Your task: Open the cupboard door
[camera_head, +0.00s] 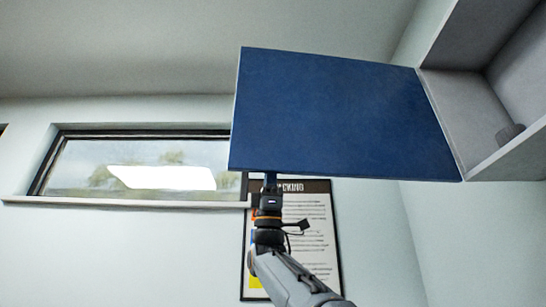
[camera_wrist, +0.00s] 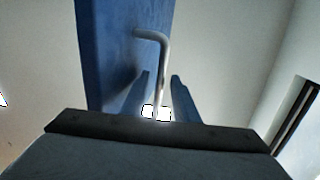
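The blue cupboard door (camera_head: 335,115) stands swung wide out from the cupboard (camera_head: 470,110) at the upper right of the head view, and the cupboard's pale inside shows. In the wrist view the door (camera_wrist: 105,45) stands upright at the left of centre, with a bent metal bar handle (camera_wrist: 150,35) on it. My gripper (camera_wrist: 160,76) has its two fingers apart, one on each side of the handle bar, with gaps showing. In the head view my gripper (camera_head: 270,180) is at the door's lower edge, its fingertips partly hidden by the door.
A small dark round object (camera_head: 510,132) is inside the cupboard. A window (camera_head: 140,165) with a sill and a framed poster (camera_head: 318,235) are on the wall behind my arm. The space left of the door looks clear.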

